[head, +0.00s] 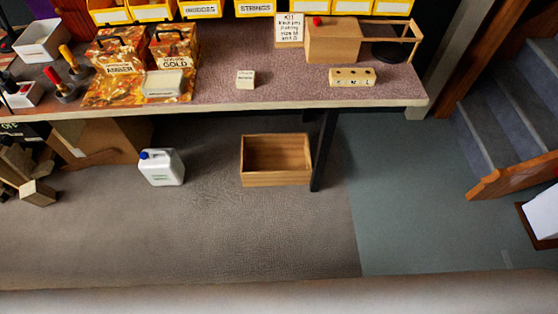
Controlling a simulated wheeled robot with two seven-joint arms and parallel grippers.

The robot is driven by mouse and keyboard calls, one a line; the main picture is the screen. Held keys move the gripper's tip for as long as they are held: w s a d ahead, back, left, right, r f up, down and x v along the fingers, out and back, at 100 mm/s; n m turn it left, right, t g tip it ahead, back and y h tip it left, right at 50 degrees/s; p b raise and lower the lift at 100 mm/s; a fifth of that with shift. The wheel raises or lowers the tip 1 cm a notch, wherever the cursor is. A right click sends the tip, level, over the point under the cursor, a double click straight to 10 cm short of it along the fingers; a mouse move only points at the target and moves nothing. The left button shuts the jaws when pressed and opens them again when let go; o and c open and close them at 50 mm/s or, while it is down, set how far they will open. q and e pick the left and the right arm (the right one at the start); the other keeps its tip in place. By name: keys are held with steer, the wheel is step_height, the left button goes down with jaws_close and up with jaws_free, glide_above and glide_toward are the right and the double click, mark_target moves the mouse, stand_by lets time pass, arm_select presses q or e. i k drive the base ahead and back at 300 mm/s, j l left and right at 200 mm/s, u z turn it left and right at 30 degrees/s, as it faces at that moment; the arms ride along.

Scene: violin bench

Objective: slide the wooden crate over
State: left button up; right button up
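The wooden crate (276,179) is an open-topped, light brown box. It stands on the floor under the bench, close beside the black bench leg (324,150) on its right. Its inside looks empty from here. Neither of my grippers is in the head view, so nothing of mine touches the crate.
A white jerrycan (161,168) with a blue cap stands left of the crate, with a gap between. Wooden blocks (37,192) are at the far left. The carpet (220,235) in front is clear. Stairs (500,110) rise at right.

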mark_target(279, 159)
steer(key=j+z, duration=0.15)
steer(key=z, duration=0.35)
steer(key=i+j+z, duration=0.1)
steer(key=j+z, duration=0.15)
steer(key=z, duration=0.25)
steer(key=j+z, duration=0.15)
steer(key=z, duration=0.35)
steer(key=j+z, duration=0.1)
steer(key=j, duration=0.35)
steer(key=k+j+z, duration=0.1)
steer(key=j, duration=0.3)
steer(key=k+j+z, duration=0.1)
steer(key=j, duration=0.3)
steer(key=k+j+z, duration=0.15)
steer(key=j, duration=0.3)
steer(key=k+j+z, duration=0.1)
steer(key=j, duration=0.3)
steer(key=k+j+z, duration=0.1)
steer(key=j, duration=0.25)
steer(key=k+j+z, duration=0.1)
steer(key=j, duration=0.3)
steer(key=k, duration=0.1)
